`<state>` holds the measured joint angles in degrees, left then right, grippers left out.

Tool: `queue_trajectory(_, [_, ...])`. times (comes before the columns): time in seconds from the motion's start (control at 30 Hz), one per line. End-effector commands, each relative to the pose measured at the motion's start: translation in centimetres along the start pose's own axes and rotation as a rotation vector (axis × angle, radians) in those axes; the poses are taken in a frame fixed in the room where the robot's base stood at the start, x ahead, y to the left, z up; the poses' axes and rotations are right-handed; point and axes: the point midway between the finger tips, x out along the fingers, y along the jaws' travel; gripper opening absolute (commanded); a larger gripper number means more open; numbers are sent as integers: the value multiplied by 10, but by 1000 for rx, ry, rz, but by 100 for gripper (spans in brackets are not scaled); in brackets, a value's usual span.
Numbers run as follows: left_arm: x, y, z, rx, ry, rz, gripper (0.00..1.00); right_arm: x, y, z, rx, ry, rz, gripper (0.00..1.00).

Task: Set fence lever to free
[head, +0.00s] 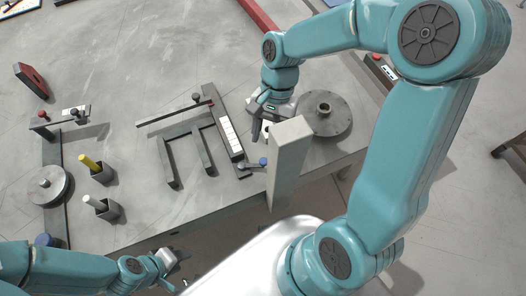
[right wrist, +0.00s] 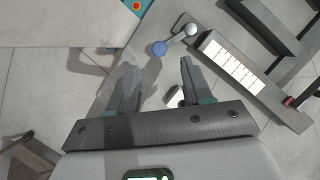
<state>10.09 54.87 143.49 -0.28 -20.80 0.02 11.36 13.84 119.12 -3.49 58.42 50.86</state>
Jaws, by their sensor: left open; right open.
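A small lever with a blue knob (head: 263,162) sits at the near end of the dark rail with a white scale (head: 231,138); I take it to be the fence lever. In the right wrist view the blue knob (right wrist: 159,48) lies ahead of the fingers, with its grey arm running up and right to a pale round pivot (right wrist: 190,30). My right gripper (head: 263,125) is open and empty above the table, just beyond the knob and apart from it. Its fingers (right wrist: 157,68) straddle empty space. My left gripper (head: 177,262) is open and empty near the table's front edge.
A grey upright post (head: 288,160) stands close to the lever's right, a round flanged disc (head: 324,112) behind it. Left are a dark frame (head: 186,150), yellow and white handles in holders (head: 90,163), and another disc (head: 48,184). The back of the table is mostly clear.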

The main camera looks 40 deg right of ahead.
Motion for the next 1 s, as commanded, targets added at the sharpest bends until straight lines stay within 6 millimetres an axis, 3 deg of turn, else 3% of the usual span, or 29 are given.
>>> queue_trajectory(0.1, [3,-1,0,0,0,0,43,27,0,0,-1,-4,4,50])
queue_trajectory(0.3, [4,-2,0,0,-1,0,43,54,-3,0,-1,-1,1,50])
queue_trajectory(0.67, [4,-2,0,0,0,0,43,61,-4,-1,0,0,0,50])
queue_trajectory(0.7, [4,-2,0,0,0,0,43,61,-4,-1,0,0,0,46])
queue_trajectory(0.83, [4,-2,0,0,0,0,43,61,-4,-1,0,0,-1,4])
queue_trajectory(0.87, [4,-2,0,0,0,0,43,61,-4,-1,0,0,-1,0])
queue_trajectory(1.0, [5,-2,0,0,0,0,43,61,-4,0,8,0,-4,0])
